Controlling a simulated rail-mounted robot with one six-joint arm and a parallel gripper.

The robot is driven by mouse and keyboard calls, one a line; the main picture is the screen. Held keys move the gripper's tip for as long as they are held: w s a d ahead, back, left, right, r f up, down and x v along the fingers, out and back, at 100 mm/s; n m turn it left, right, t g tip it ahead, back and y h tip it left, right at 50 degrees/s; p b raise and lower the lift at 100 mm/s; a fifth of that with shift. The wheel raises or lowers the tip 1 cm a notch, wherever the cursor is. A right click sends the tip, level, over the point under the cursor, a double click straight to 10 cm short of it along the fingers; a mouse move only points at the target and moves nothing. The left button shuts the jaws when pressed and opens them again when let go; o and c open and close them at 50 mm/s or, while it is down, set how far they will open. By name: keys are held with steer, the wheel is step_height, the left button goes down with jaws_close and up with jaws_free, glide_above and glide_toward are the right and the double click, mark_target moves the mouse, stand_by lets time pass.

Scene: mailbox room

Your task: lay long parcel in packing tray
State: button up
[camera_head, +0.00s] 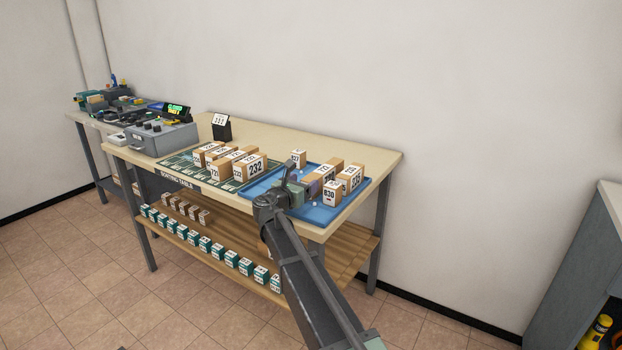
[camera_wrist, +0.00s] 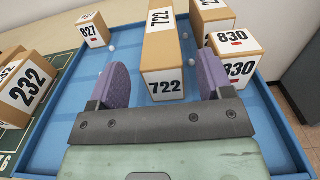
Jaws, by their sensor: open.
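A long brown parcel (camera_wrist: 163,62) with white labels numbered 722 lies in the blue tray (camera_wrist: 67,140). In the wrist view it runs away from my gripper. My gripper (camera_wrist: 162,70) is open, with one purple finger pad on each side of the parcel's near end. Gaps show between the pads and the parcel, and nothing is held. In the head view my gripper (camera_head: 291,188) is over the blue tray (camera_head: 262,186), partly hiding the long parcel (camera_head: 322,174).
In the tray, a small 827 box (camera_wrist: 93,29) stands left of the long parcel and an 830 box (camera_wrist: 237,58) close to its right. Box 232 (camera_wrist: 27,86) stands outside the tray on the green sorting mat (camera_head: 176,161). Small pale balls lie in the tray.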

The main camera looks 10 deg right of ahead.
steer(key=v, duration=0.6)
steer(key=shift+s+a, duration=0.15)
steer(key=shift+s, duration=0.1)
